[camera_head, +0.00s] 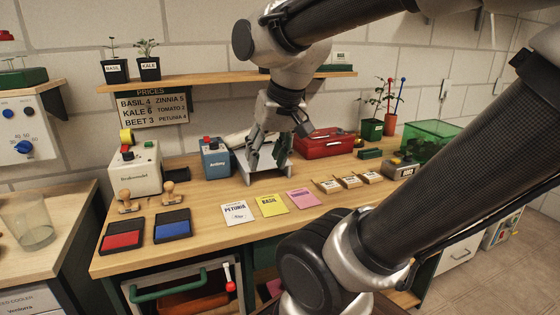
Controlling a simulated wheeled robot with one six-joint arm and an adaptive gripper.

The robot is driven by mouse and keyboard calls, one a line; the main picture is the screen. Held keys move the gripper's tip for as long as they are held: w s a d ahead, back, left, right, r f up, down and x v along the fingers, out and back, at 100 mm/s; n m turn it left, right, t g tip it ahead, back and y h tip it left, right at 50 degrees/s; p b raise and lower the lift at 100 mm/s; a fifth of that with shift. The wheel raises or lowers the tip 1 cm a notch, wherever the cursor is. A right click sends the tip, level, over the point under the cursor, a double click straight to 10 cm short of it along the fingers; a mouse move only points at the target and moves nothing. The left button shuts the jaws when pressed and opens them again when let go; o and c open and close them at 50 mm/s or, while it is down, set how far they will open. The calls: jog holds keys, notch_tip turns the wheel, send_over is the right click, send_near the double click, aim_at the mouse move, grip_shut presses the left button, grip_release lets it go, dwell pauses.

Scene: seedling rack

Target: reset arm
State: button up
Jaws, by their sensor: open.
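My gripper (268,152) hangs from my arm, fingers pointing down, over the back middle of the wooden workbench (200,200). Its fingers are apart, and nothing shows between them. It is in front of a pale angled stand (262,176), which it partly hides. I cannot tell whether the fingertips touch the stand. A blue box (215,160) stands just left of the gripper and a red case (325,144) just right of it. My arm's larger links cross the top and right of the view.
Seed packets, PETUNIA (237,213), yellow BASIL (272,205) and pink (302,198), lie in front. Red (122,238) and blue (172,225) ink pads lie left. A shelf (190,79) with potted seedlings is above. A green crate (430,140) stands right.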

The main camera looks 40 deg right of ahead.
jog(key=s+n, duration=0.2)
jog(key=s+d+n, duration=0.1)
jog(key=shift+s+f, duration=0.25)
jog(key=shift+f, duration=0.1)
